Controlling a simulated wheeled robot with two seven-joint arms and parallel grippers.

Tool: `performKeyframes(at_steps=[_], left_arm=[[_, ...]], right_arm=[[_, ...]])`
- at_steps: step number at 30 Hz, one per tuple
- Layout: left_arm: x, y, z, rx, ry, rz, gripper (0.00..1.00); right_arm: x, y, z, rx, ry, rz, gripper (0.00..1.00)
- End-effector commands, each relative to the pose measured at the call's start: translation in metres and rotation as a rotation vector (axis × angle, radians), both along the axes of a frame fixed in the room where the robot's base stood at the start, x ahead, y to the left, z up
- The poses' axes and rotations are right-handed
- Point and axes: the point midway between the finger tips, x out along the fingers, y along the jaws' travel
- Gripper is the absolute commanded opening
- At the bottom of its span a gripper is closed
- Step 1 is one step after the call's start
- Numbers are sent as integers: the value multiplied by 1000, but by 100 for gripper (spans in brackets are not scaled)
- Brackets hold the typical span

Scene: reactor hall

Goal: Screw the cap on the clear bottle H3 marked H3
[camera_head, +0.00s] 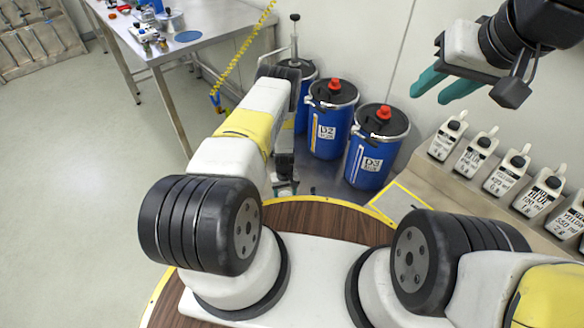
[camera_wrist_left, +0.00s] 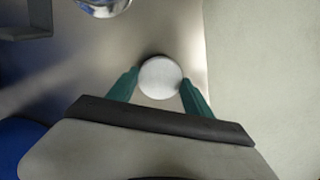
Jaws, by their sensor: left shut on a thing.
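A round white cap-like disc (camera_wrist_left: 160,77) sits between the green fingertips of my left gripper (camera_wrist_left: 160,88) in the left wrist view. The fingers touch its sides, and the gripper is shut on it. In the head view my left arm reaches forward and its gripper end is mostly hidden behind the forearm. I cannot make out the clear bottle H3 or its mark; whether a bottle is under the white disc cannot be told. My right gripper (camera_head: 443,87) is open and empty, its teal fingers apart, above the row of white bottles.
Blue drums (camera_head: 370,160) with black lids stand against the wall ahead. White bottles with black caps (camera_head: 505,174) line a ledge at the right. A metal table (camera_head: 205,42) with small items stands at upper left. A shiny round object (camera_wrist_left: 103,6) shows in the left wrist view.

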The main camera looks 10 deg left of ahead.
Motion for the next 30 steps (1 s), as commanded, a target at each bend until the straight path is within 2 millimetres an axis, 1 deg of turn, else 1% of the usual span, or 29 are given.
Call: performKeyframes(at_steps=[1,6,9,12,16,26,29,30], left_arm=[[1,0,10,0,-2,0,22],[1,0,45,0,-1,0,22],[1,-1,63,0,-1,-1,22],[0,0,76,0,-1,-1,22],[0,0,85,0,0,-1,22],[0,0,86,0,0,-1,22],[0,0,88,-1,0,-2,22],[2,-1,91,-1,-2,-6,22]], right_arm=[[0,0,0,0,0,0,36],[0,0,0,0,0,0,36],[0,0,0,0,0,0,36],[0,0,0,0,0,0,36],[0,0,0,0,0,0,36],[0,0,0,0,0,0,36],[0,0,0,0,0,0,54],[0,0,0,0,0,0,62]])
